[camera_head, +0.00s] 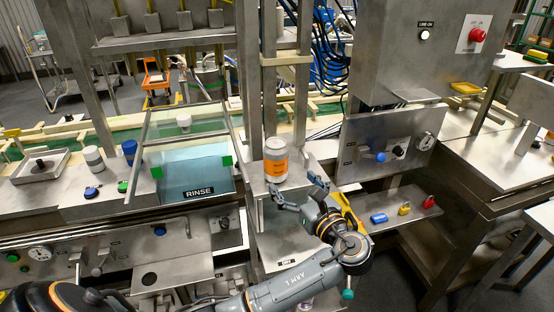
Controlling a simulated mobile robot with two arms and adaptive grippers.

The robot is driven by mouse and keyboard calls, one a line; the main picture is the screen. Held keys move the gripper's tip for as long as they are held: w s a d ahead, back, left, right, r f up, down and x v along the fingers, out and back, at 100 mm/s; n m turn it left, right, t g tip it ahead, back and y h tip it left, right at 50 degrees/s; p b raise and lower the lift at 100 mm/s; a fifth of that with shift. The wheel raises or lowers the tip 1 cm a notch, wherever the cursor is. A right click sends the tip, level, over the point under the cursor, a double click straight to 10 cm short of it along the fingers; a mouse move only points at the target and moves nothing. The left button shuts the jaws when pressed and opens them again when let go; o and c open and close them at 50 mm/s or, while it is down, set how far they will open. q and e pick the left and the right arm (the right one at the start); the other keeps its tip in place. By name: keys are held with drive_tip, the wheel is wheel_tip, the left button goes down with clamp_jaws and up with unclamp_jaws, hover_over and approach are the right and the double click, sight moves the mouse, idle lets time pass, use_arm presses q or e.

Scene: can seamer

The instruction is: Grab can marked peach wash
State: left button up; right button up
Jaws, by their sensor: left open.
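A silver can with an orange label (275,162) stands upright on a metal ledge in the middle of the head view. The writing on its label is too small to read. My left gripper (294,191) is open just in front of and below the can, to its right. Its fingers point toward the can, and I cannot tell whether they touch it. My left arm comes in from the lower left. My right gripper does not show.
Left of the can is a clear bin marked RINSE (200,191). Steel posts rise behind the can. On the right is a control panel with a blue knob (381,157), above a shelf with blue, yellow and red padlocks (404,209).

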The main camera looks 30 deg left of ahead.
sight(281, 164)
use_arm(q)
drive_tip(key=p+x, duration=0.1)
drive_tip(key=x, duration=0.4)
drive_tip(key=shift+w+a, duration=0.2)
drive_tip(key=shift+a, duration=0.05)
drive_tip(key=p+x, duration=0.1)
drive_tip(key=x, duration=0.1)
drive_tip(key=p+x, duration=0.1)
drive_tip(key=x, duration=0.1)
drive_tip(key=shift+w+a+r, duration=0.15)
drive_tip(key=shift+w, duration=0.3)
drive_tip(key=shift+w+a, duration=0.2)
drive_tip(key=shift+a, duration=0.15)
drive_tip(key=shift+d, duration=0.1)
drive_tip(key=shift+c, duration=0.2)
drive_tip(key=c, duration=1.6)
drive_tip(key=shift+o, duration=0.2)
